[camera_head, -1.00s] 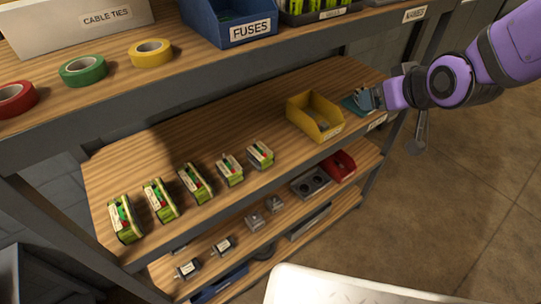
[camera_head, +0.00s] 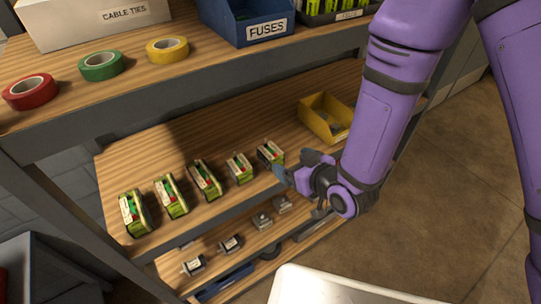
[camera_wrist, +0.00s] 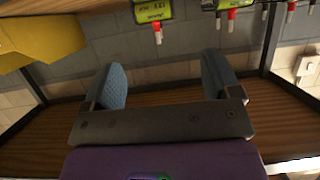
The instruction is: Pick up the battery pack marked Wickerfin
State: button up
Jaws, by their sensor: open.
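Several green-and-white battery packs stand in a row on the middle wooden shelf: the leftmost pack (camera_head: 134,213), a second (camera_head: 171,197), a third (camera_head: 205,179), a fourth (camera_head: 239,168) and the rightmost pack (camera_head: 270,153). Their names are too small to read in the head view, so I cannot tell which is Wickerfin. My gripper (camera_head: 284,173) is at the shelf's front edge, close to the rightmost pack. In the wrist view my gripper (camera_wrist: 165,76) is open and empty, its two blue pads apart. A pack with an upside-down, unreadable label (camera_wrist: 152,12) shows beyond the fingers, cut off by the frame.
A yellow bin (camera_head: 326,117) stands right of the packs, also in the wrist view (camera_wrist: 38,42). The upper shelf (camera_head: 120,105) overhangs, with tape rolls and a blue fuses bin (camera_head: 246,22). Small parts (camera_head: 230,243) sit on the shelf below. Bare shelf lies behind the packs.

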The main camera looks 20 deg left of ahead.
aim_at(276, 153)
jog(key=shift+x, duration=4.75)
jog(key=shift+w+d+f, duration=0.1)
jog(key=shift+d, duration=0.05)
jog(key=c, duration=1.3)
jog(key=shift+o, duration=0.2)
